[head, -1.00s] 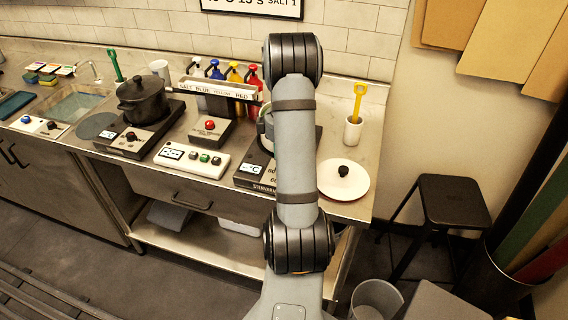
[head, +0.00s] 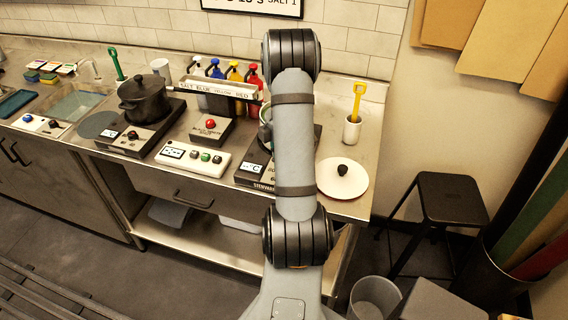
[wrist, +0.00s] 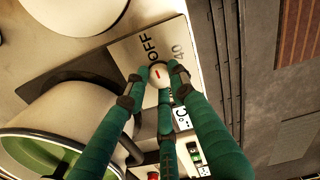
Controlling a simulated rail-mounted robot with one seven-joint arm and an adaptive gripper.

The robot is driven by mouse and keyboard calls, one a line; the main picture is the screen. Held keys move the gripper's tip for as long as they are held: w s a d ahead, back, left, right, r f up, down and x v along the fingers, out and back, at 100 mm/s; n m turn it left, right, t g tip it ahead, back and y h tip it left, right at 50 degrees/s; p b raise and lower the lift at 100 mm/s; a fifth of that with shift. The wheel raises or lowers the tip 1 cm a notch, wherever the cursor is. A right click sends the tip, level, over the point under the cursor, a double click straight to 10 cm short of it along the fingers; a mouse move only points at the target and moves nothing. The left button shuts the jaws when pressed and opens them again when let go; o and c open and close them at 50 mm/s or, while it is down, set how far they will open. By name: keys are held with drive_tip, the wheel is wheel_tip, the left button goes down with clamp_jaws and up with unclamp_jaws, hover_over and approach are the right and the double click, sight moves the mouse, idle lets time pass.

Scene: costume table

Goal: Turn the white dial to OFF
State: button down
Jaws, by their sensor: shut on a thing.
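The white dial (wrist: 158,75) with a short red mark shows in the wrist view on the sloped front of a cooker unit. The printed word OFF (wrist: 150,46) and the number 40 are on the panel beside it. The fingertips of my gripper (wrist: 155,84), green with dark tips, are shut on the dial from its sides. Where the red mark points relative to OFF is hard to tell. In the head view the right-hand cooker unit (head: 252,172) is partly hidden behind my arm, and the dial and my gripper are hidden there.
A pale pot with a green inside (wrist: 42,152) is close beside my fingers. A white button box (head: 192,159), a red-button box (head: 212,130) and a black pot (head: 146,97) stand left. A white lid (head: 343,180) and a cup with a yellow utensil (head: 352,131) stand right.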

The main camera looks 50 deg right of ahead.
idle(0.4)
drive_tip(key=c, duration=1.5)
unclamp_jaws()
drive_tip(key=shift+o, duration=0.2)
drive_tip(key=shift+r, duration=0.15)
wheel_tip(320, 180, up, 12)
drive_tip(key=shift+f, duration=0.25)
wheel_tip(320, 180, down, 12)
drive_tip(key=shift+r, duration=0.1)
